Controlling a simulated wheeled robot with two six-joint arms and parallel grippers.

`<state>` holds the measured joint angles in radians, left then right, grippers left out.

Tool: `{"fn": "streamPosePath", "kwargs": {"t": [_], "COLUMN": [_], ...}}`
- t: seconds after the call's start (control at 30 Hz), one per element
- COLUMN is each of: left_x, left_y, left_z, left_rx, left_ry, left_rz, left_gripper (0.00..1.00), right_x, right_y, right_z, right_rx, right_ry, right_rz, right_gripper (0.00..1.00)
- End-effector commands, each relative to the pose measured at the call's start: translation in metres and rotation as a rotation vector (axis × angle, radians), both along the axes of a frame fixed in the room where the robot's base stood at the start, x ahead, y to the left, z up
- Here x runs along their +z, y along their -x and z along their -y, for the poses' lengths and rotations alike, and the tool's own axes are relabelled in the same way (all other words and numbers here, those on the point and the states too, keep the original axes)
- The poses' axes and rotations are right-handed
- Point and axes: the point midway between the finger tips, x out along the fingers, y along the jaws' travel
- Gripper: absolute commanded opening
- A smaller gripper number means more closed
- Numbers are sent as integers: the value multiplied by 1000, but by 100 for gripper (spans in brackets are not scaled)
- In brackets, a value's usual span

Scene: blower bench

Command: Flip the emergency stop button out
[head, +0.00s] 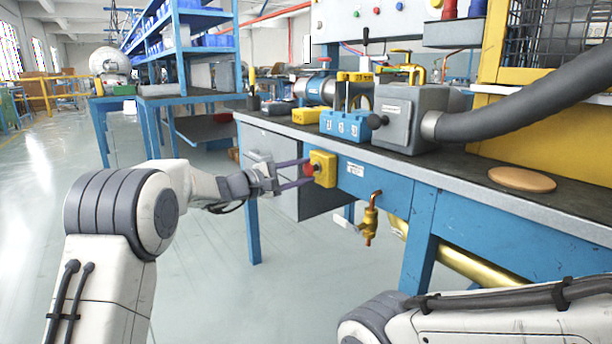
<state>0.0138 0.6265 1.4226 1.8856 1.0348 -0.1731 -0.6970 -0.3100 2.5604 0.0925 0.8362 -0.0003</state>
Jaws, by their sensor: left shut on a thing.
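The emergency stop button (309,169) is a red knob on a yellow box (323,168) fixed to the blue front of the bench. My left gripper (309,172) reaches it from the left, its two purplish fingers shut on the red button, one above and one below. The fingers partly cover the button, so I cannot tell how far out it stands. My right arm shows at the lower right, but its gripper is not in view.
The bench top (452,183) carries a grey blower housing (408,115) with a thick hose, a blue block (345,126) with levers, and a round wooden disc (522,179). A brass valve (370,220) hangs below the bench edge. Floor to the left is clear.

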Motion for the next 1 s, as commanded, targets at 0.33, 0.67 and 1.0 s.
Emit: {"fn": "streamPosePath", "kwargs": {"t": [0.33, 0.67, 1.0], "left_x": [-2, 0, 3], "left_y": [1, 3, 37], "left_z": [-4, -6, -55], "left_rx": [2, 2, 5], "left_ry": [-1, -1, 0], "left_rz": [-5, -3, -5], "left_gripper": [76, 76, 76], "right_x": [1, 3, 22], "right_y": [0, 0, 0], "right_z": [0, 0, 0], "right_rx": [0, 0, 0], "right_ry": [0, -1, 0], "right_rz": [0, 1, 0], "right_gripper": [0, 0, 0]}}
